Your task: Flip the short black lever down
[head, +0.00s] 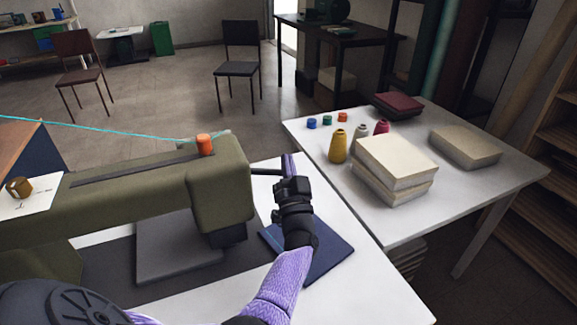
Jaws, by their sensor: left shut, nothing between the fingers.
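The olive sewing machine (222,192) stands on the white table, its head at the right end of its arm. The short black lever (264,171) sticks out from the right side of the head, roughly level. My left gripper (288,163) is shut and empty, close to the lever's outer end. The gripper and wrist may hide the lever's tip, and I cannot tell whether they touch. My right gripper is not in view.
A dark blue book or cloth (330,256) lies under my left wrist. An orange spool (204,145) with cyan thread sits on the machine.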

